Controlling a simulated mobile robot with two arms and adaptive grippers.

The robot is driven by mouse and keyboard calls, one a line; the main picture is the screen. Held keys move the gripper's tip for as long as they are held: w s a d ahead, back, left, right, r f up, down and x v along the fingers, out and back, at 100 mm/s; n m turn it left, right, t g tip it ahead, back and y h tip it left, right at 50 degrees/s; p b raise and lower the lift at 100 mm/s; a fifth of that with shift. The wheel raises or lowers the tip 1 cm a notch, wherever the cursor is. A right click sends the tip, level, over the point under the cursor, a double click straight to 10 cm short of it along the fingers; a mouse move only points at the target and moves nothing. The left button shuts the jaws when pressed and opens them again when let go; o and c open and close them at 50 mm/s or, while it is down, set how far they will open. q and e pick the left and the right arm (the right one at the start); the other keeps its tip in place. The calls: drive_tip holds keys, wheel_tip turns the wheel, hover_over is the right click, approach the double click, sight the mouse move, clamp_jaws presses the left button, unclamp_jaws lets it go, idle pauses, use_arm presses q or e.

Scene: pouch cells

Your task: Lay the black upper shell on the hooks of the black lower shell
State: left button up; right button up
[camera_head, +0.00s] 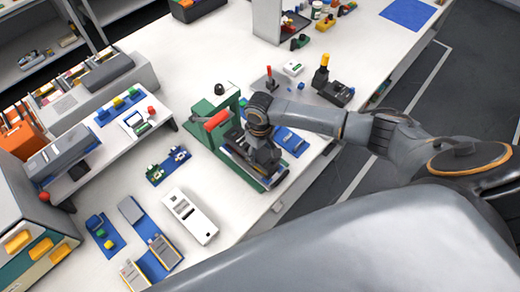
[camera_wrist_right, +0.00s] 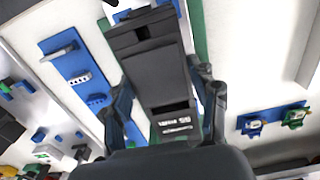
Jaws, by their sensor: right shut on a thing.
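My right gripper (camera_head: 266,160) is over the green fixture (camera_head: 209,108) near the front edge of the white table. In the right wrist view its two fingers (camera_wrist_right: 162,92) are closed on the sides of a long black shell (camera_wrist_right: 152,62), which I take to be the upper shell. Pale marks show at its near end. In the head view, part of a dark body (camera_head: 236,155) shows beside the gripper, on the green fixture. I cannot tell the lower shell or its hooks apart from the held shell. My left gripper is not in view.
The fixture has a red handle (camera_head: 217,121). A blue plate (camera_head: 291,140) lies just right of the gripper. A white case (camera_head: 190,215) and blue trays (camera_head: 106,233) lie to the left. A raised white shelf (camera_head: 115,128) stands further left.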

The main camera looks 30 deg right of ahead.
drive_tip(key=shift+f+b, duration=0.55)
drive_tip(key=shift+f, duration=0.5)
drive_tip(key=o, duration=1.2)
drive_tip(key=shift+o, duration=0.2)
wheel_tip(320, 180, up, 12)
drive_tip(key=shift+r, duration=0.1)
